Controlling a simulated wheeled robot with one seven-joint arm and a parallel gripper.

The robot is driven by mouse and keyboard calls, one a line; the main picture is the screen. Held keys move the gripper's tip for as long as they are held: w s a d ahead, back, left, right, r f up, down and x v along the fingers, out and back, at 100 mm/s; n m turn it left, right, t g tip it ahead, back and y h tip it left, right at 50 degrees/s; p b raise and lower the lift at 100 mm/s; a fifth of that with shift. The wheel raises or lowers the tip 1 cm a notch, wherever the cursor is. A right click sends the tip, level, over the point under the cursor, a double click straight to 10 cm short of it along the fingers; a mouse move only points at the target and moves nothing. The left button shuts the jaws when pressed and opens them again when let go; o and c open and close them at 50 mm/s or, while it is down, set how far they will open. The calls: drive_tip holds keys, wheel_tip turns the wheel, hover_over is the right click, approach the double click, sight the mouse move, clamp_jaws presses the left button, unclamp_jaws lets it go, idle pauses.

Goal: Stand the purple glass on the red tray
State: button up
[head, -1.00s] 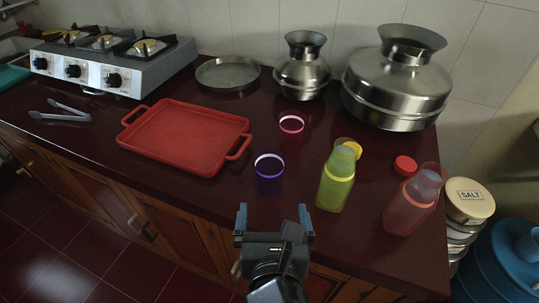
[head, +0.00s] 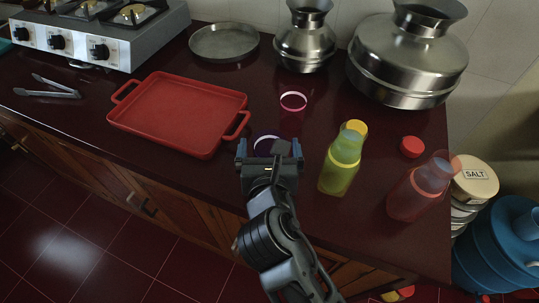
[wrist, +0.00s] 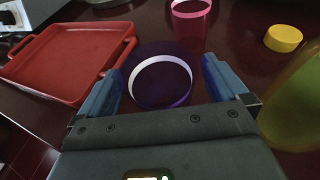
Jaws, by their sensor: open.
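The purple glass (wrist: 160,84) stands upright on the dark counter, its pale rim showing between the fingers in the wrist view. In the head view only part of its rim (head: 266,142) shows, as my gripper hides the rest. My gripper (head: 269,150) is open, with one blue finger on each side of the glass; the fingers (wrist: 160,80) are not visibly closed on it. The red tray (head: 180,112) lies flat and empty to the left of the glass, its right handle close by. It also shows at the left of the wrist view (wrist: 68,60).
A pink glass (head: 292,108) stands just behind the purple glass. A yellow-green bottle (head: 342,160) and a pinkish bottle (head: 418,190) stand to the right. Steel pots (head: 408,65) and a round pan (head: 224,42) are at the back. Tongs (head: 48,90) lie left of the tray.

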drive_tip(key=shift+w, duration=0.2)
drive_tip(key=c, duration=1.2)
